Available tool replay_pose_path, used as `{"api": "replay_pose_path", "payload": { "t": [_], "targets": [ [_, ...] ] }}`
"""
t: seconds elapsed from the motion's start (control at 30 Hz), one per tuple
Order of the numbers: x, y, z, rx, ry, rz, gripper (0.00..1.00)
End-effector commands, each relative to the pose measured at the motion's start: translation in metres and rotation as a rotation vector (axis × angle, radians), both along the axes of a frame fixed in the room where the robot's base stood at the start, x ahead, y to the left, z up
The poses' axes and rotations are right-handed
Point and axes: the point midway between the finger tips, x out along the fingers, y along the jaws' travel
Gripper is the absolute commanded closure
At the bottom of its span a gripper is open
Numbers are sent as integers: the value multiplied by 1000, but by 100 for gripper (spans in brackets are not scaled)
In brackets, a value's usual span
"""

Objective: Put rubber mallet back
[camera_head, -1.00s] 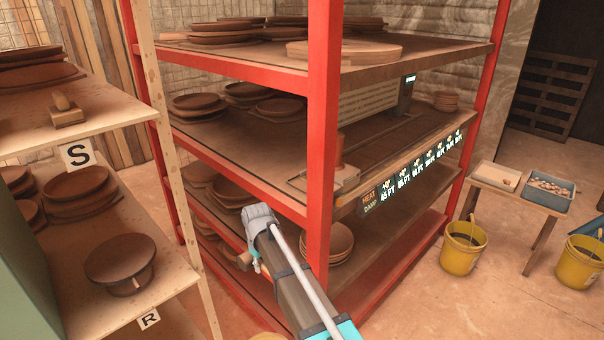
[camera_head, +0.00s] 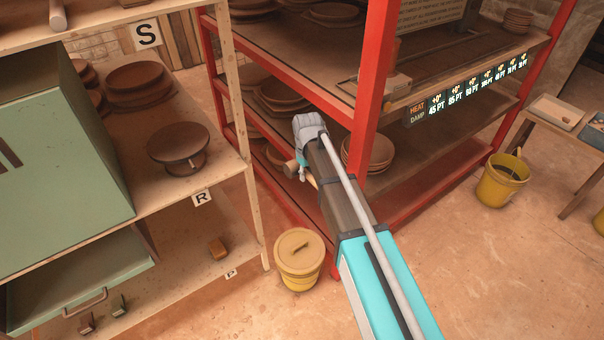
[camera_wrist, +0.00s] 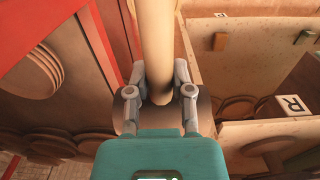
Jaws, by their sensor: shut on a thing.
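My gripper (camera_wrist: 158,95) is shut on the rubber mallet, whose pale round handle (camera_wrist: 156,45) runs up out of the wrist view between the fingers. A brown block behind the fingertips in that view may be the mallet's head; I cannot tell for sure. In the head view my gripper (camera_head: 302,174) is small and partly hidden by my wrist, in front of the red rack. A bit of light wood, likely the mallet (camera_head: 291,168), shows beside it. The mallet is held in the air.
A red rack (camera_head: 372,75) with clay discs stands behind my arm. A wooden shelf unit (camera_head: 190,185) with S and R labels stands left, with a green cabinet (camera_head: 60,170). A lidded yellow bucket (camera_head: 299,262) stands between them. Floor at lower right is mostly clear.

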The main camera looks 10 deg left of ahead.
Motion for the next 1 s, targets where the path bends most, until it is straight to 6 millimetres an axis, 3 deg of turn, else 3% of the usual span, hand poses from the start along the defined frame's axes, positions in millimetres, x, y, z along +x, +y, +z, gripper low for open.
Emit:
{"api": "replay_pose_path", "payload": {
  "t": [0.47,1.0],
  "targets": [
    [2,-39,-40,8,-1,-38,100],
    [3,-128,-124,26,-4,-130,100]
  ]
}}
